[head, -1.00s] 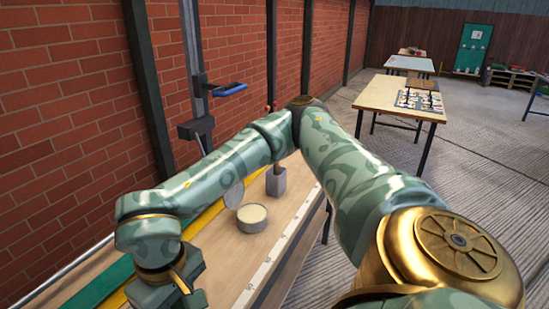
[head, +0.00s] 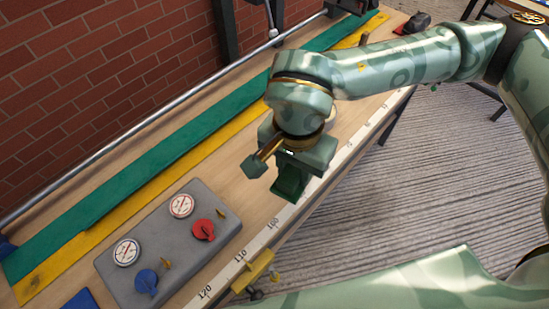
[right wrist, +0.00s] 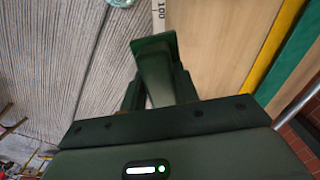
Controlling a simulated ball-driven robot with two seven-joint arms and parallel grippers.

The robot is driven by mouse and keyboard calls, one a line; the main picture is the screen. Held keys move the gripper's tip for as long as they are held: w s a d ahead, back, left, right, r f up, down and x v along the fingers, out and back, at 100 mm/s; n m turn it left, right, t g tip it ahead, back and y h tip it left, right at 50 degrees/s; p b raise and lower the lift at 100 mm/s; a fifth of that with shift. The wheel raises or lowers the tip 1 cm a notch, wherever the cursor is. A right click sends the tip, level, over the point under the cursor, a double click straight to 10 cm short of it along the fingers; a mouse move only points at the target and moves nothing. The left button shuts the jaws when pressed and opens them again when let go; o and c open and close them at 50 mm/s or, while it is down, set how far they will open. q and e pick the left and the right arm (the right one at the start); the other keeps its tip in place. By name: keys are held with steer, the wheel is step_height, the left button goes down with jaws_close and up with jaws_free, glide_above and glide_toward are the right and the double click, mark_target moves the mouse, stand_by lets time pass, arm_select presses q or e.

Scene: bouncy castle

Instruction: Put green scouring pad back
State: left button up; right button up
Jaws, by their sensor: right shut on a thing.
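The green scouring pad (head: 290,186) is a dark green piece below my right gripper (head: 293,170). The gripper is shut on it and holds it over the front part of the workbench, near the white measuring strip. In the right wrist view the pad (right wrist: 155,70) stands out between the fingers, with the strip and wood beyond it. Whether the pad touches the bench cannot be told. My left gripper is not in view.
A grey panel (head: 163,255) with dials and red and blue knobs lies on the wooden bench left of the gripper. Green (head: 140,170) and yellow (head: 60,274) strips run along the brick wall side. A yellow clamp (head: 253,271) sits at the front edge.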

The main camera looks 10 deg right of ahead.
steer(key=a+m, duration=0.2)
steer(key=shift+s+a+f, duration=0.1)
steer(key=shift+a+f, duration=0.2)
steer(key=shift+f, duration=0.05)
steer(key=shift+m, duration=0.3)
steer(key=w+f+b, duration=0.1)
steer(key=w+f, duration=0.1)
steer(key=w, duration=0.2)
steer(key=w+d+f+b, duration=0.1)
steer(key=w+f, duration=0.2)
steer(key=w, duration=0.1)
steer(key=w+d+f+b, duration=0.1)
steer(key=w+f, duration=0.2)
steer(key=w, duration=0.1)
steer(key=shift+f+b, duration=0.2)
steer(key=shift+b, duration=0.2)
steer(key=shift+w+f, duration=0.35)
steer(key=f, duration=0.1)
steer(key=f+b, duration=0.2)
steer(key=f, duration=0.1)
steer(key=shift+w+d, duration=0.1)
steer(key=shift+w, duration=0.25)
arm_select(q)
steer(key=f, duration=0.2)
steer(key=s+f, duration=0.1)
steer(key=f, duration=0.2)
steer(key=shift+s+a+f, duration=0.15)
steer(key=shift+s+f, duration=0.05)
arm_select(e)
steer(key=shift+r, duration=0.2)
